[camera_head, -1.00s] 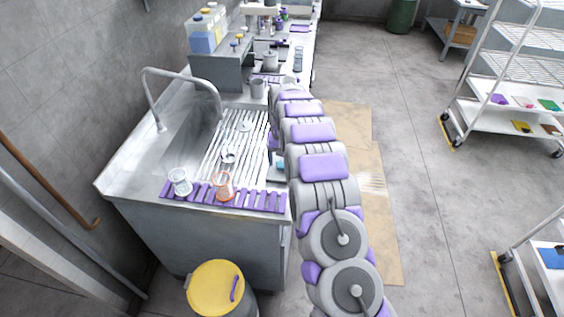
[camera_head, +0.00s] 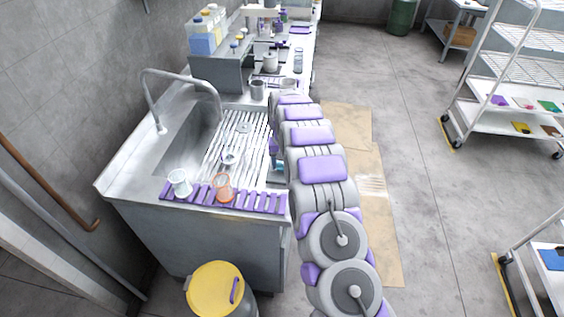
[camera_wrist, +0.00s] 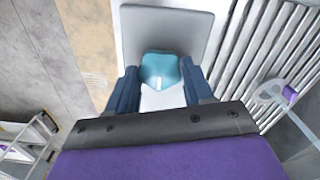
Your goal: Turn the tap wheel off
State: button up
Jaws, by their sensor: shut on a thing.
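My gripper (camera_wrist: 159,68) shows in the wrist view with its two dark blue fingers shut on a teal piece (camera_wrist: 160,71). The piece sits over a pale grey plate (camera_wrist: 188,22); I cannot tell whether it touches it. In the head view my arm hides most of the gripper, which is at the right edge of the sink unit. A curved metal tap (camera_head: 185,75) rises at the back left of the steel sink (camera_head: 135,165). I cannot make out a tap wheel for certain. Two small round fittings (camera_head: 229,158) lie on the ribbed drainer.
A clear beaker (camera_head: 179,183) and an orange-rimmed beaker (camera_head: 222,188) stand by the purple slatted strip (camera_head: 258,202) at the sink's front edge. A yellow-lidded bin (camera_head: 213,287) is below.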

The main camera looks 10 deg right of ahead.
jog(key=shift+c, duration=0.4)
jog(key=shift+m+p, duration=0.3)
jog(key=m+p, duration=0.2)
jog(key=m, duration=0.1)
jog(key=shift+s+r, duration=0.1)
jog(key=m+p, duration=0.3)
jog(key=m, duration=0.2)
jog(key=m+p, duration=0.2)
jog(key=m, duration=0.2)
jog(key=shift+a+m, duration=0.1)
jog(key=shift+m, duration=0.3)
jog(key=shift+m+p, duration=1.25)
jog(key=shift+m, duration=0.95)
